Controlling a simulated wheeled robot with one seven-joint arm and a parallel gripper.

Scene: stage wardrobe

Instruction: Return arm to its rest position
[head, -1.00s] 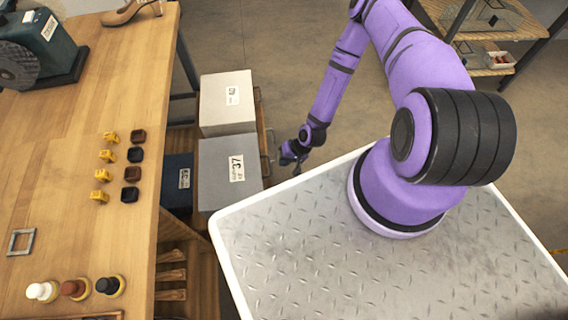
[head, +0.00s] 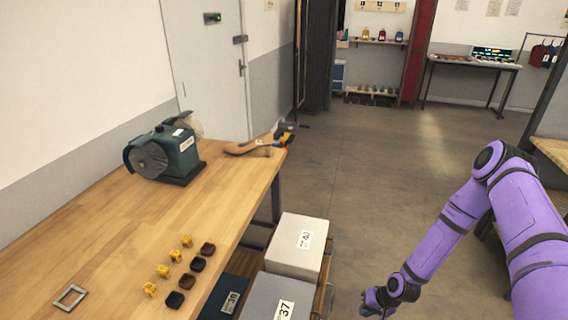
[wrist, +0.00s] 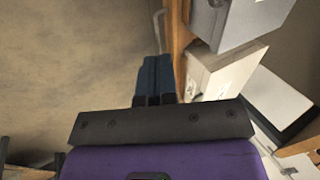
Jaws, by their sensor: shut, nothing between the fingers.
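My gripper (head: 376,302) is at the end of my purple arm, low over the floor at the lower right of the head view. It is to the right of the grey box marked 37 and apart from it. In the wrist view my gripper's dark fingers (wrist: 157,78) lie close together, shut, with nothing between them. A wooden drawer edge and boxes show just to their right.
A wooden workbench (head: 225,208) stands at left with a bench grinder (head: 170,152), a shoe (head: 250,147) and small pieces. Boxes (head: 298,246) sit in a drawer beside it. Shelving stands at far right. The floor (head: 365,190) between is clear.

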